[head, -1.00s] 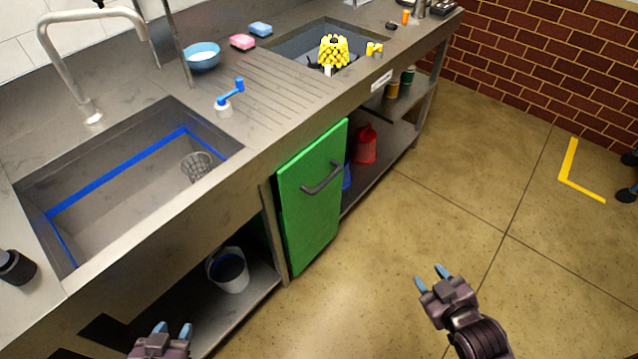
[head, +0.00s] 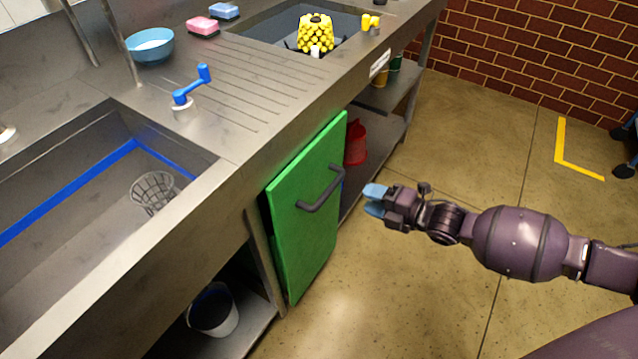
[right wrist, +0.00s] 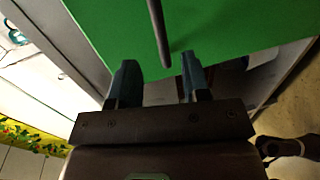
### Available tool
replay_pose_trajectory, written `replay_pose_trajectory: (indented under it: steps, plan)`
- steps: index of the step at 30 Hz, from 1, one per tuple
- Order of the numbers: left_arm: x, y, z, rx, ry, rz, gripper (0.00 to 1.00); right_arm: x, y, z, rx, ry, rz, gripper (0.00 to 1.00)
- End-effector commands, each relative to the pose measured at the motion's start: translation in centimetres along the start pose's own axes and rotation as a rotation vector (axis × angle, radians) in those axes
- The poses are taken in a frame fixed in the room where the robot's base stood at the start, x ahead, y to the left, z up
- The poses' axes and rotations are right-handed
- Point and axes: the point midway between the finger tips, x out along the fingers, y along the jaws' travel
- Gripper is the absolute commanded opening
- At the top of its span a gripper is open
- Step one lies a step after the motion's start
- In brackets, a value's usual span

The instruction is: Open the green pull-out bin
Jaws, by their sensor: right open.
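The green pull-out bin (head: 308,215) has its flat front under the counter, between the two sinks, and looks shut. Its dark grey bar handle (head: 322,190) runs across the upper part of the front. My right gripper (head: 374,200) is open and empty, a little to the right of the handle and apart from it, with its blue fingertips pointing at the bin. In the right wrist view the green front (right wrist: 225,25) fills the top, and the handle (right wrist: 159,32) shows as a dark bar ahead, between the lines of the two fingers (right wrist: 158,85). My left gripper is not in view.
The steel counter (head: 225,115) overhangs the bin. A white bucket (head: 214,310) stands on the lower shelf to the left, and a red container (head: 356,143) is on the shelf to the right. The floor (head: 440,290) in front is clear.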

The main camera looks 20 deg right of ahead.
Motion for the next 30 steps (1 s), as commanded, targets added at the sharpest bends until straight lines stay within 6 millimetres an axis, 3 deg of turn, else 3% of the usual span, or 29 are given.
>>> replay_pose_trajectory:
  steps: [5,13,21,30]
  plan:
    - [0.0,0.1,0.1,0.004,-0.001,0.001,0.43,1.2,0.1,0.1,-0.011,0.002,0.003,0.43]
    - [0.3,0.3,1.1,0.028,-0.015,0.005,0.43,5.5,-0.2,0.0,-0.005,0.004,0.001,0.43]
    - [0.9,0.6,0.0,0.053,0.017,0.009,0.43,9.3,-0.1,0.1,-0.006,0.002,0.001,0.43]
    - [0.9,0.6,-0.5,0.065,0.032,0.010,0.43,10.8,0.1,0.1,-0.008,0.001,0.002,0.43]
